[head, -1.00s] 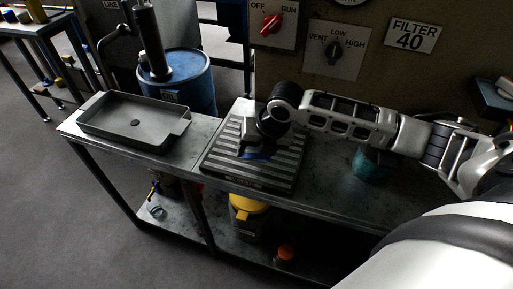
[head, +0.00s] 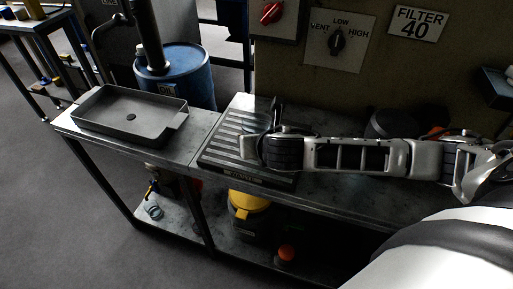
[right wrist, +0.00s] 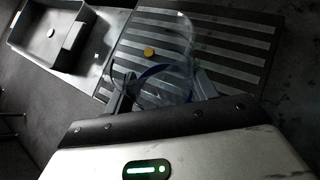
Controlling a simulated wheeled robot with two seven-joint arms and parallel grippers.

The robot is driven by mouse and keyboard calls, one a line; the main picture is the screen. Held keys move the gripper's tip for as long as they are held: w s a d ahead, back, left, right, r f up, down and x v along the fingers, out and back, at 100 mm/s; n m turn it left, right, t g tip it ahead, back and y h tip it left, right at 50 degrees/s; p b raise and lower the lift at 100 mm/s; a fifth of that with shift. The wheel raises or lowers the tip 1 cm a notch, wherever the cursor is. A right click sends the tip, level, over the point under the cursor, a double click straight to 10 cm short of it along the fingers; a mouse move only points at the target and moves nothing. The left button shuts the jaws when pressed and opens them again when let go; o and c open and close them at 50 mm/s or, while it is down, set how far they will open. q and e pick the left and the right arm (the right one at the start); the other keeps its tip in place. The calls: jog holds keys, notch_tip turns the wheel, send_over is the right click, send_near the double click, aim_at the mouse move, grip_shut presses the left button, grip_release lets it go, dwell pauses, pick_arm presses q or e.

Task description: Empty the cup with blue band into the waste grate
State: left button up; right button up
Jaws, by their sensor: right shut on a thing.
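The clear cup with a blue band (right wrist: 160,76) is between the fingers of my right gripper (right wrist: 163,92) in the right wrist view. My right gripper also shows in the head view (head: 262,130), over the slatted waste grate (head: 222,150). It is shut on the cup. In the head view I cannot make out the cup against the gripper. The grate also shows behind the cup in the right wrist view (right wrist: 235,50). A small orange round piece (right wrist: 149,51) shows through or beyond the cup; I cannot tell whether it is inside. My left gripper is out of view.
A grey shallow tray (head: 93,127) with a dark drain stands left of the grate on the bench. A blue oil drum (head: 190,75) stands behind. A yellow-topped bucket (head: 247,203) is on the shelf below. A control panel wall (head: 340,40) rises behind the grate.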

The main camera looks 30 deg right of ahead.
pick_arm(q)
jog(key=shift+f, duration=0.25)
pick_arm(e)
jog(key=shift+w+d+t, duration=0.1)
jog(key=shift+w+t, duration=0.05)
jog(key=shift+t, duration=0.25)
